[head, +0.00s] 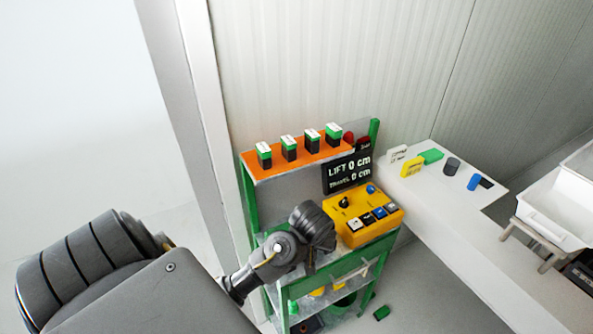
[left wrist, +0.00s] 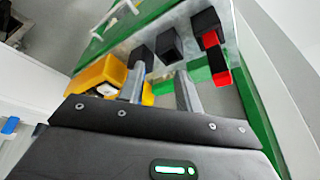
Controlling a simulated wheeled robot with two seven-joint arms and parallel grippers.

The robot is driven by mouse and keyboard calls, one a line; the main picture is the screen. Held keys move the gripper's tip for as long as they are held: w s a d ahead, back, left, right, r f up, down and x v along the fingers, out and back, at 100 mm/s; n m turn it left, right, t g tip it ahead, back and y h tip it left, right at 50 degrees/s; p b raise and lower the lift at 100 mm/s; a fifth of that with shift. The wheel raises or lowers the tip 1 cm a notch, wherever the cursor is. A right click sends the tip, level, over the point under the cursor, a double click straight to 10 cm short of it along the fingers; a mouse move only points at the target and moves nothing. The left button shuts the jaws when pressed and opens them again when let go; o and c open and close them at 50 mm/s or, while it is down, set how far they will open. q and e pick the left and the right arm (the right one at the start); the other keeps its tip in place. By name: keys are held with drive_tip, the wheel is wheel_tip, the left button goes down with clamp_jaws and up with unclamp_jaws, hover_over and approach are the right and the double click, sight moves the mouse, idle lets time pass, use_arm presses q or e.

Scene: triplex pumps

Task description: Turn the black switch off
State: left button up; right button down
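A yellow control box (head: 382,228) stands on the green-framed cart. The black switch (head: 344,202) is a small black knob on its top, at the back left; I cannot tell which position it is in. My left gripper (head: 322,240) is just left of the box, with its fingers mostly hidden in the head view. In the left wrist view the two grey fingers (left wrist: 160,84) are apart with nothing between them. Part of the yellow box (left wrist: 92,76) shows left of the fingers there; the black switch cannot be made out. My right gripper is not in view.
The cart's orange shelf (head: 262,173) carries several green-and-black blocks behind the box. A black display sign (head: 347,173) stands behind the box. A white table (head: 440,205) with small coloured parts is to the right. Black and red blocks (left wrist: 210,40) lie beyond the fingers.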

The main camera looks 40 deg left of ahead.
use_arm(q)
drive_tip(key=s+d+f+m, duration=0.2)
drive_tip(key=s+f, duration=0.1)
drive_tip(key=s, duration=0.3)
drive_tip(key=shift+s+d+h, duration=0.25)
drive_tip(key=shift+s+h, duration=0.1)
drive_tip(key=shift+h, duration=0.05)
